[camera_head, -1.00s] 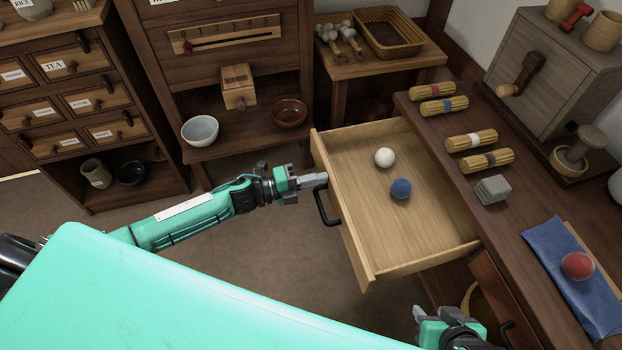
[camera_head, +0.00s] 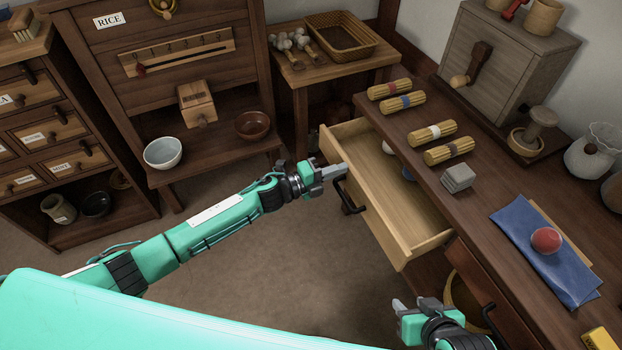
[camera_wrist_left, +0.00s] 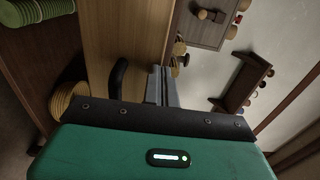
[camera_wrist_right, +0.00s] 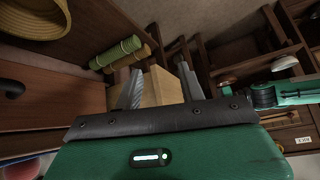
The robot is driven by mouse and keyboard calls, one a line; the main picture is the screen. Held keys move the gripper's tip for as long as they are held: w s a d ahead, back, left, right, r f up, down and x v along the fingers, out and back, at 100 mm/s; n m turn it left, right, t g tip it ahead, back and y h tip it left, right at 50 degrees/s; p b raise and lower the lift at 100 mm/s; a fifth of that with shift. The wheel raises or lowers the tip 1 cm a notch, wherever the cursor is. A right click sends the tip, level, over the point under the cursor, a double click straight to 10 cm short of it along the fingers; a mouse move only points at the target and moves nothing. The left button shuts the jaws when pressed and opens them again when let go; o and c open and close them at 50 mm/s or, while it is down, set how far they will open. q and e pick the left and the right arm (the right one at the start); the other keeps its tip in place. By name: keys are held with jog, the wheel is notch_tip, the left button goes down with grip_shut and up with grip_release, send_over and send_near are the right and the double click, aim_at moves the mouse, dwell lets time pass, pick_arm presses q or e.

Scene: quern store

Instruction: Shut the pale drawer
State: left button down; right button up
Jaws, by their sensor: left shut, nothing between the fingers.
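The pale drawer (camera_head: 375,220) stands partly open from the dark counter, with a black handle (camera_head: 349,196) on its front. Inside, a white ball (camera_head: 389,147) and a blue ball (camera_head: 408,174) are partly hidden under the counter edge. My left gripper (camera_head: 340,171) is shut and empty, its fingertips at the drawer front beside the handle, seemingly against it. The left wrist view shows the drawer front (camera_wrist_left: 128,40), the handle (camera_wrist_left: 118,76) and the closed fingers (camera_wrist_left: 160,80). My right gripper (camera_head: 408,303) is open and empty, low in front of the counter; its spread fingers (camera_wrist_right: 160,78) show in the right wrist view.
A dark lower drawer (camera_head: 486,290) with a black handle sits right of the pale one. The counter (camera_head: 470,205) carries several pasta-like bundles, a grey block stack (camera_head: 457,178) and a blue cloth (camera_head: 545,245) with a red ball (camera_head: 546,240). The floor left of the drawer is clear.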

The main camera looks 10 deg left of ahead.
pick_arm(q)
jog(key=b+x, duration=0.1)
jog(key=x, duration=0.7)
jog(key=shift+b+x, duration=0.3)
jog(key=shift+x, duration=0.45)
pick_arm(e)
jog(key=shift+w+a+t+y, duration=0.3)
jog(key=shift+a+t, duration=0.1)
jog(key=shift+a, duration=0.2)
jog(key=shift+w+a+t+y, duration=0.25)
jog(key=shift+w+a+t, duration=0.15)
jog(key=shift+a, duration=0.2)
jog(key=shift+w+a+t+y, duration=0.25)
jog(key=shift+a+t, duration=0.15)
jog(key=shift+a, duration=0.2)
pick_arm(q)
jog(key=shift+a, duration=0.1)
